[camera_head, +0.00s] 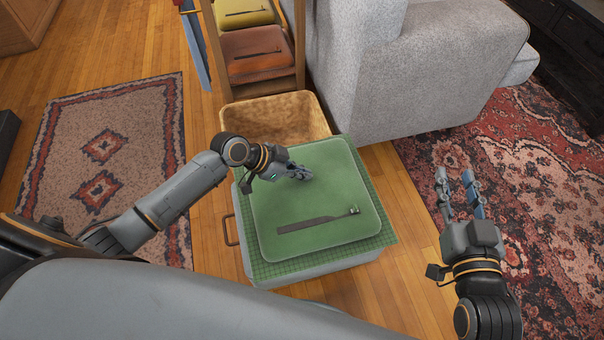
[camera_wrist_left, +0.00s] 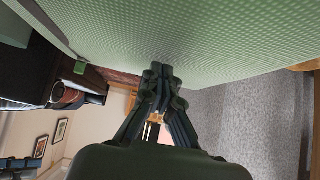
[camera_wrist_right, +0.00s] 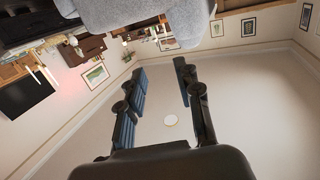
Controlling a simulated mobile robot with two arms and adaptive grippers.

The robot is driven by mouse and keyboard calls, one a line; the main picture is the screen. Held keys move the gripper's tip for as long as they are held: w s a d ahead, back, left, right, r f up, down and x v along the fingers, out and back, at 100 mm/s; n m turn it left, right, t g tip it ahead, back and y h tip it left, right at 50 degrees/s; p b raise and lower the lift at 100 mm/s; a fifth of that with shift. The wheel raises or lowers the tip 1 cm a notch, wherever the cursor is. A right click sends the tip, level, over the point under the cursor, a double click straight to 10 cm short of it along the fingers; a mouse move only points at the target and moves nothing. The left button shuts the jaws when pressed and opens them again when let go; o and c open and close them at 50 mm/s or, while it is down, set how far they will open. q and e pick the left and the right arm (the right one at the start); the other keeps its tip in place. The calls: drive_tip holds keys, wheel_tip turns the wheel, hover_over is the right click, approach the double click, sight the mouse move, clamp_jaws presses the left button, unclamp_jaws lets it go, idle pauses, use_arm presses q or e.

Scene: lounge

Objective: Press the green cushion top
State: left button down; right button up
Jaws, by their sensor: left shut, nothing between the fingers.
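A green cushion (camera_head: 330,212) with a dark strap lies flat on a box with a green checked top (camera_head: 385,238), low in the middle of the head view. My left gripper (camera_head: 306,174) is shut and empty, at the cushion's upper left part. In the left wrist view the fingertips (camera_wrist_left: 158,68) are together right beside the green textured surface (camera_wrist_left: 200,40); I cannot tell whether they touch it. My right gripper (camera_head: 456,180) is open and empty, to the right of the box; its spread fingers also show in the right wrist view (camera_wrist_right: 158,82).
A wicker basket (camera_head: 278,118) stands just behind the box, with a wooden rack holding a rust cushion (camera_head: 258,55) and a yellow cushion (camera_head: 243,12). A grey sofa (camera_head: 400,80) is at back right. Patterned rugs (camera_head: 112,160) lie on both sides.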

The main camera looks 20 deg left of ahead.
sight(298, 181)
use_arm(q)
drive_tip(key=shift+f, duration=0.1)
use_arm(e)
drive_tip(key=shift+r, duration=0.25)
use_arm(q)
drive_tip(key=shift+f, duration=0.15)
use_arm(e)
drive_tip(key=shift+r+t, duration=0.1)
drive_tip(key=shift+t, duration=0.2)
